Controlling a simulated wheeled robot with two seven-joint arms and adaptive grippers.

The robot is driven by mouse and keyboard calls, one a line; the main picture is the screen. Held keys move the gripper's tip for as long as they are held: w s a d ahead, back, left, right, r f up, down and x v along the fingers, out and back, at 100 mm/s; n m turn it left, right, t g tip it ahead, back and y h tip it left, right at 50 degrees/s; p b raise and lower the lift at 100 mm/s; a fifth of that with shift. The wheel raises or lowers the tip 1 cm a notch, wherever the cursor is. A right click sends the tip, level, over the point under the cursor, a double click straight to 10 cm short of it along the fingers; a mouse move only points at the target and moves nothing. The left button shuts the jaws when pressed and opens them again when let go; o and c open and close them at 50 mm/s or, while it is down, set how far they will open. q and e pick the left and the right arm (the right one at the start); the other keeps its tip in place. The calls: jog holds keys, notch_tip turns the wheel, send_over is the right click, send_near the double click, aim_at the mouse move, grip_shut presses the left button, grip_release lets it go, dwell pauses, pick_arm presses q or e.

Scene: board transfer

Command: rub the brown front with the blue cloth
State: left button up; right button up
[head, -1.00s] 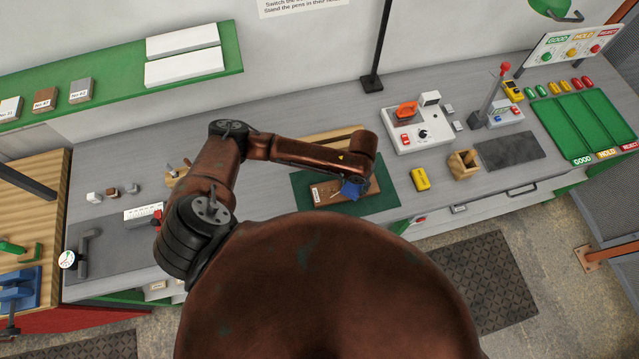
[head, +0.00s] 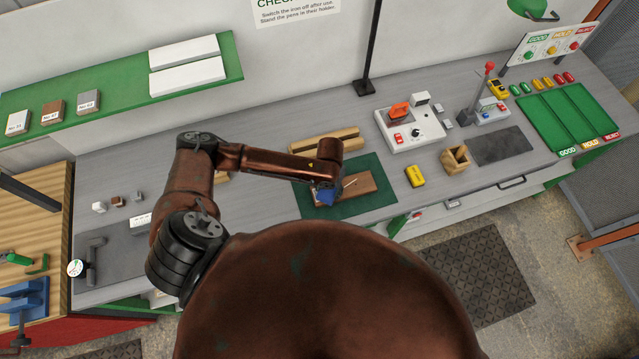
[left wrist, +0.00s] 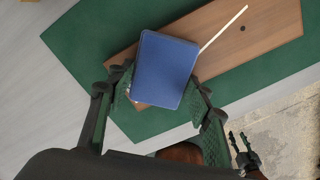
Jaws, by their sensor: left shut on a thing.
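The brown front (head: 361,187) is a flat wooden board lying on a dark green mat (head: 372,206) on the bench. My left gripper (head: 325,188) is over the board's left part. In the left wrist view my left gripper (left wrist: 160,98) is shut on the blue cloth (left wrist: 166,68), a flat rectangular pad that hides part of the board. I cannot tell whether the cloth touches the board. Dark fingers low in that view look like my right gripper (left wrist: 240,150).
A wooden block (head: 324,146) lies behind the mat. Small blocks (head: 117,200) stand at the left.

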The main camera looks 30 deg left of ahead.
pick_arm(q)
jog(key=shift+s+a+p, duration=0.35)
jog(key=shift+s+a, duration=0.5)
jog(key=shift+a, duration=0.1)
notch_tip(320, 180, up, 3)
jog(key=shift+s+a+r+p, duration=0.1)
jog(key=shift+s+a+p, duration=0.05)
jog(key=shift+p, duration=1.05)
jog(key=shift+w+r+p, duration=0.2)
jog(key=shift+r+p, duration=0.4)
jog(key=shift+p, duration=0.15)
jog(key=shift+s+r+p, duration=0.1)
jog(key=shift+r+p, duration=0.65)
jog(key=shift+r, duration=0.05)
jog(key=shift+r+p, duration=0.3)
jog(key=shift+r, duration=0.8)
pick_arm(e)
notch_tip(320, 180, up, 7)
jog(key=s, duration=0.1)
jog(key=shift+s+d, duration=0.35)
jog(key=shift+d, duration=0.05)
pick_arm(q)
jog(key=shift+d, duration=0.2)
pick_arm(e)
jog(key=shift+a+f, duration=0.1)
jog(key=shift+a, duration=0.3)
